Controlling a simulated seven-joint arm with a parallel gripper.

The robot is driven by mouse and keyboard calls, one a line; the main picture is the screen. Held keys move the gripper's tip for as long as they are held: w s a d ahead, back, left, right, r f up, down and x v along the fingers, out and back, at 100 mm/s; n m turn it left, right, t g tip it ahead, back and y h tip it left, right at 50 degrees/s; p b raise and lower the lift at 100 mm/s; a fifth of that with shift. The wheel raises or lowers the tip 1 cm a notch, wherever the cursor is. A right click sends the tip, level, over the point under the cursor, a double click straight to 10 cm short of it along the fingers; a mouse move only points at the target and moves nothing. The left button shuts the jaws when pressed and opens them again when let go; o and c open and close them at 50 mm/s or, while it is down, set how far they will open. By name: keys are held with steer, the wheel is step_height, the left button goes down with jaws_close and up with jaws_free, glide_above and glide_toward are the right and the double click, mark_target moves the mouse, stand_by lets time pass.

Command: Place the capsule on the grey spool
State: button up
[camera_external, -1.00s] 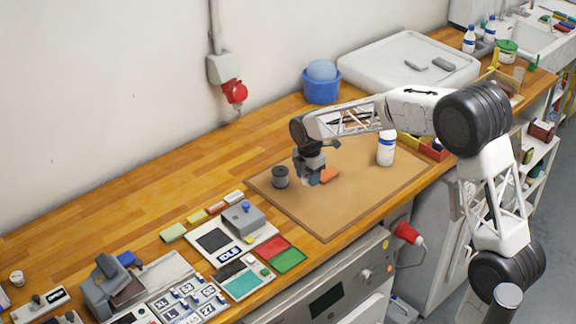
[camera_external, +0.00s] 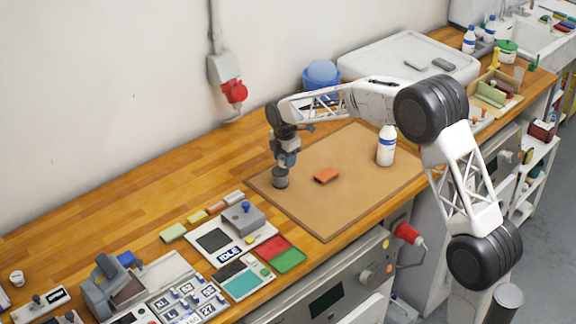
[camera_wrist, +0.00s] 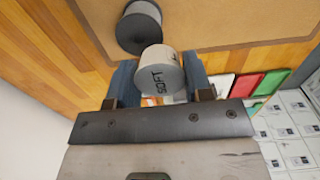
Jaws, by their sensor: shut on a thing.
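My gripper (camera_external: 284,160) is above the grey spool (camera_external: 281,180) at the left part of the brown board. In the wrist view my gripper (camera_wrist: 160,85) is shut on the capsule (camera_wrist: 160,74), a short pale grey cylinder with dark "SOFT" lettering on its side. The dark grey spool (camera_wrist: 139,30) shows just beyond the capsule, which overlaps its near edge in the picture. I cannot tell whether capsule and spool touch. In the external view the fingers mostly hide the capsule.
An orange block (camera_external: 327,175) lies on the brown board (camera_external: 340,205), right of the spool. A white bottle (camera_external: 386,147) stands at the board's right. A grey device with a blue knob (camera_external: 244,215) and red and green pads (camera_external: 283,255) lie left of and in front of the board.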

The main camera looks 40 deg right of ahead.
mark_target(280, 171)
steer(key=shift+w+d+f, duration=0.1)
steer(key=shift+w+d, duration=0.05)
steer(key=shift+w, duration=1.1)
steer(key=shift+f, duration=1.75)
steer(key=shift+f, duration=0.15)
steer(key=o, duration=0.9)
steer(key=shift+r, duration=0.2)
steer(key=shift+r, duration=5.95)
